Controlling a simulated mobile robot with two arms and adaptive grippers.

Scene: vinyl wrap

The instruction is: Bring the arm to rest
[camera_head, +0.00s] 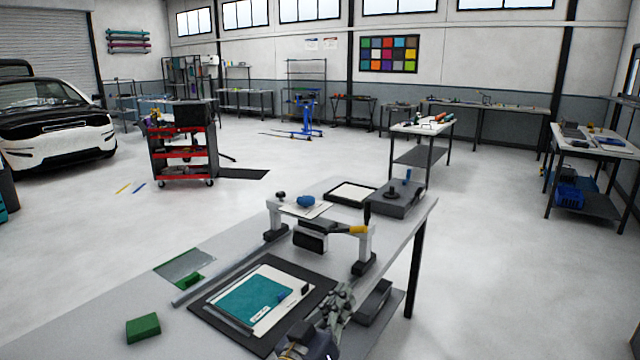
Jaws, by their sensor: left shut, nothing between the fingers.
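My left gripper (342,298) reaches in from the bottom edge over the right side of a black mat on the workbench (120,310). Its fingers are shut and look empty. A teal sheet on a white backing (250,297) lies on the black mat (213,318), left of the gripper. I cannot tell whether the gripper touches the mat. My right gripper is not in view.
A press-like frame (365,245) stands behind the mat. A green block (143,328) lies at the bench's left front. A grey box (398,203) and a black-framed white panel (352,193) sit at the far end. The floor beyond is mostly clear.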

